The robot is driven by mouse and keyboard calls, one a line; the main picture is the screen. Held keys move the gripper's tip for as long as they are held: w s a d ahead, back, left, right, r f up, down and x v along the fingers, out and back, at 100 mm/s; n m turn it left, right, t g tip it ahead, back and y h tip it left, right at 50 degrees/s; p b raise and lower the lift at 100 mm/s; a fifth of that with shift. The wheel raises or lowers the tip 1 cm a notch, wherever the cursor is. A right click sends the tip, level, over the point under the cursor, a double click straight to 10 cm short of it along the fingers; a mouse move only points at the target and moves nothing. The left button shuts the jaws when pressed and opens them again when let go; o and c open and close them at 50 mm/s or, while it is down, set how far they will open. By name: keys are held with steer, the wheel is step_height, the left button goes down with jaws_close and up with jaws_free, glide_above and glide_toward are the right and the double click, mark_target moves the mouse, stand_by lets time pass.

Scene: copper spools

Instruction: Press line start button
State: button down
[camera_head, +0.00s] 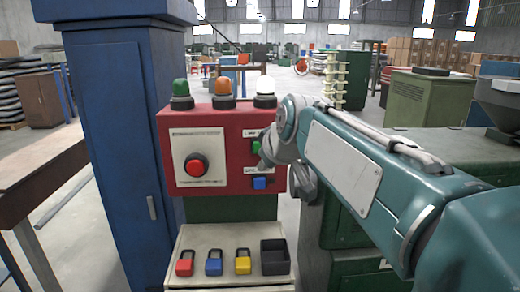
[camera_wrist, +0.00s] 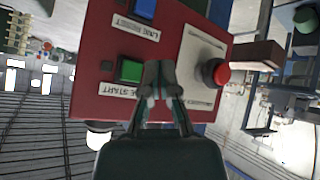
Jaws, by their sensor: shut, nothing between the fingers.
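A red control box (camera_head: 221,131) stands in front of me with a green button (camera_head: 256,147) at its right side. In the wrist view the green button (camera_wrist: 130,69) sits beside a label that partly reads "START". My gripper (camera_wrist: 159,72) is shut and empty, with its fingertips just right of the green button in that view. I cannot tell whether they touch the panel. In the head view my gripper (camera_head: 266,150) is at the panel's right side and partly covers the labels.
A blue button (camera_head: 260,183) is below the green one, and a large red button (camera_head: 197,166) is on a white plate to the left. Signal lamps (camera_head: 222,87) stand on top. A shelf (camera_head: 190,246) with padlocks and a black bin (camera_head: 274,257) is below. A blue cabinet (camera_head: 112,130) stands left.

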steer(key=w, duration=0.6)
steer(key=shift+a, duration=0.2)
steer(key=shift+a+f, duration=0.1)
steer(key=shift+a, duration=0.15)
steer(key=shift+d, duration=0.1)
stand_by(0.4)
steer(key=shift+w, duration=0.1)
stand_by(0.3)
steer(key=shift+w, duration=0.3)
steer(key=shift+w, duration=0.45)
stand_by(0.8)
steer(key=shift+s, duration=0.9)
